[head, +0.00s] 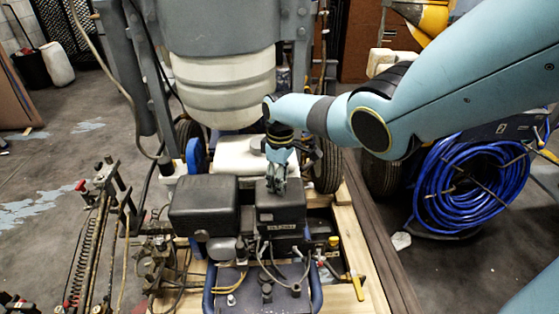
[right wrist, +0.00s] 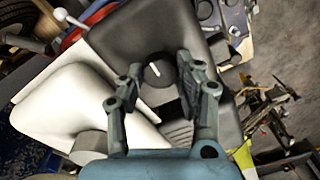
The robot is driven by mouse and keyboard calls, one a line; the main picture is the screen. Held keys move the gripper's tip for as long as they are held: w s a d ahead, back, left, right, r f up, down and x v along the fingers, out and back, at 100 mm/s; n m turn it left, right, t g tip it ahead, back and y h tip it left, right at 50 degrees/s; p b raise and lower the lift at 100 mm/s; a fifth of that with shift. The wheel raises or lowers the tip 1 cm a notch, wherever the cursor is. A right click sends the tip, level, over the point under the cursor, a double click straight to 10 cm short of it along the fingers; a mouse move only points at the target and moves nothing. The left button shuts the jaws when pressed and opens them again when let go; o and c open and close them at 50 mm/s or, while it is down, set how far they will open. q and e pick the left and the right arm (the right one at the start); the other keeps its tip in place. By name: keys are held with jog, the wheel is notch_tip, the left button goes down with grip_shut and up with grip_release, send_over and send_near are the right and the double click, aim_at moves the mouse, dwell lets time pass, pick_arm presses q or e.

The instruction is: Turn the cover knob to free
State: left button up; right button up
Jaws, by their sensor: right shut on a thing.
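The cover knob (right wrist: 153,72) is a dark round knob with a white pointer mark, on top of a black engine cover (right wrist: 128,38) in the right wrist view. My right gripper (right wrist: 160,78) has a finger on each side of the knob and is shut on it. In the head view the right gripper (head: 277,188) points down onto the top of the black cover (head: 281,214), and it hides the knob there. The pointer is tilted slightly from upright in the wrist picture. My left gripper is not in view.
A second black box (head: 203,203) stands left of the cover. A white tank (head: 236,158) is behind it. Cables and a yellow-handled lever (head: 355,284) are in front. A blue hose coil (head: 472,185) lies at the right. Open floor shows at the left.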

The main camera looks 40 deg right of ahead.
jog(key=o, duration=1.1)
jog(key=shift+o, duration=0.2)
notch_tip(320, 180, up, 12)
jog(key=shift+d, duration=0.2)
